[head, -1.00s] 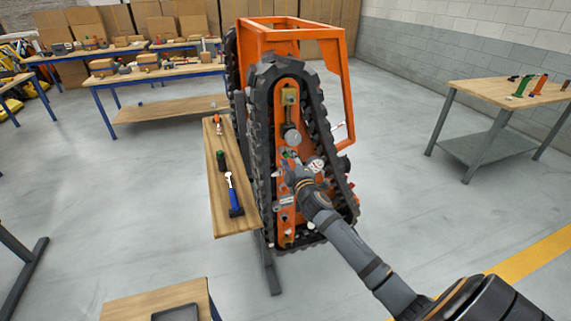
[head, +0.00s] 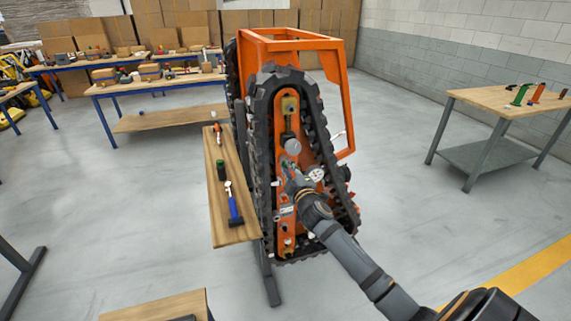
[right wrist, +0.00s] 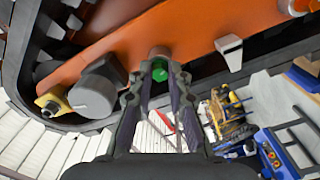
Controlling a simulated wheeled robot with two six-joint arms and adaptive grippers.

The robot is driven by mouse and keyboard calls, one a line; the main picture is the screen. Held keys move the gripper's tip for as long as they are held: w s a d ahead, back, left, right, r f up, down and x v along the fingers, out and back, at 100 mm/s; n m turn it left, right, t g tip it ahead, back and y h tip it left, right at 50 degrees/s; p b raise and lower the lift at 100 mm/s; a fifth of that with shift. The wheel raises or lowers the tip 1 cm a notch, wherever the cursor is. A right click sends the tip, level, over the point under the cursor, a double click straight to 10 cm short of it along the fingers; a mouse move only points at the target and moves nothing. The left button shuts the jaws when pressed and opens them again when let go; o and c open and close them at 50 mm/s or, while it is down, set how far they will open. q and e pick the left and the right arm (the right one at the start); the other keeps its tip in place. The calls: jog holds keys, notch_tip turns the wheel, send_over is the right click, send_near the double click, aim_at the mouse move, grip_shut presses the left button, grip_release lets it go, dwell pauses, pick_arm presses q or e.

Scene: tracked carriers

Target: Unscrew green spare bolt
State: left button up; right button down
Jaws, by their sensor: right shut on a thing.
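The green spare bolt (right wrist: 160,74) sits at the orange side frame (right wrist: 205,35) of the tracked carrier, seen in the right wrist view between my fingertips. A grey round collar (right wrist: 159,54) is right behind it. My right gripper (right wrist: 158,84) is shut on the green bolt. In the head view my right gripper (head: 291,172) reaches the orange frame (head: 286,215) inside the black track loop (head: 264,160), and it mostly hides the bolt there. My left gripper is not in view.
A narrow wooden bench (head: 228,178) left of the track holds a blue-handled hammer (head: 233,207), a dark green cylinder (head: 221,170) and an orange-tipped tool (head: 217,130). A wooden table (head: 500,98) with tools stands at the right. The floor between is clear.

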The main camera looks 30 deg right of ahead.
jog(key=n+p, duration=0.8)
jog(key=n, duration=1.1)
